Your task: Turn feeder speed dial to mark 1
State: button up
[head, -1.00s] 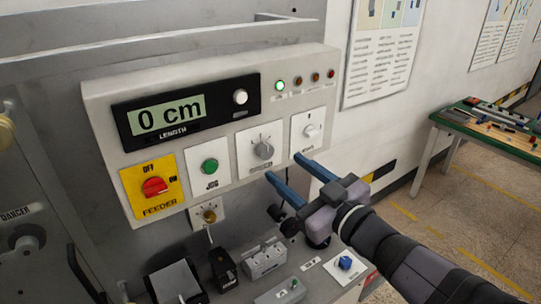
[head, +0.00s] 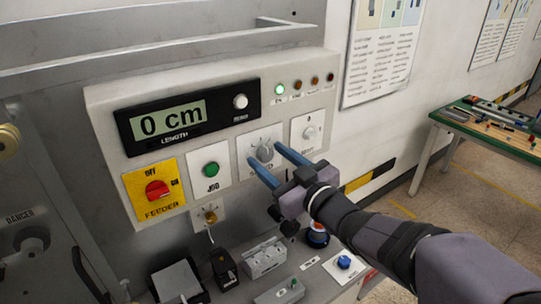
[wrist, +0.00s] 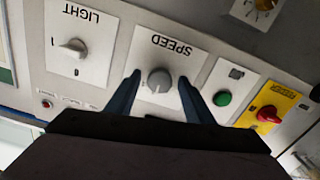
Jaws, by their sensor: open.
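The feeder speed dial (head: 265,152) is a round grey knob on a white plate in the head view. In the wrist view the same dial (wrist: 159,80) sits upside down under the label SPEED. My gripper (head: 263,152) is open, with its two blue fingers pointing at the panel. In the wrist view the fingers (wrist: 159,84) stand on either side of the dial, with a gap to each side. I cannot tell whether the fingertips reach the panel. The dial's marks are too small to read.
The green JOG button (head: 211,170) and the red FEEDER switch (head: 157,190) on its yellow plate are to the left. The LIGHT knob (head: 309,132) is close on the right. The LENGTH display (head: 172,121) above reads 0 cm. Small boxes (head: 264,258) stand on the ledge below.

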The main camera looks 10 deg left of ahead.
jog(key=shift+w+a, duration=0.1)
jog(key=shift+w, duration=0.05)
jog(key=c, duration=1)
jog(key=shift+c, duration=0.2)
jog(key=shift+f+n+b, duration=0.1)
jog(key=shift+n+b, duration=0.2)
jog(key=shift+b, duration=0.1)
jog(key=n+b, duration=0.3)
jog(key=shift+f+b, duration=0.1)
jog(key=shift+b, duration=0.3)
jog(key=n+b, duration=0.4)
jog(key=n, duration=0.1)
jog(key=shift+r+n, duration=0.2)
jog(key=shift+n, duration=0.1)
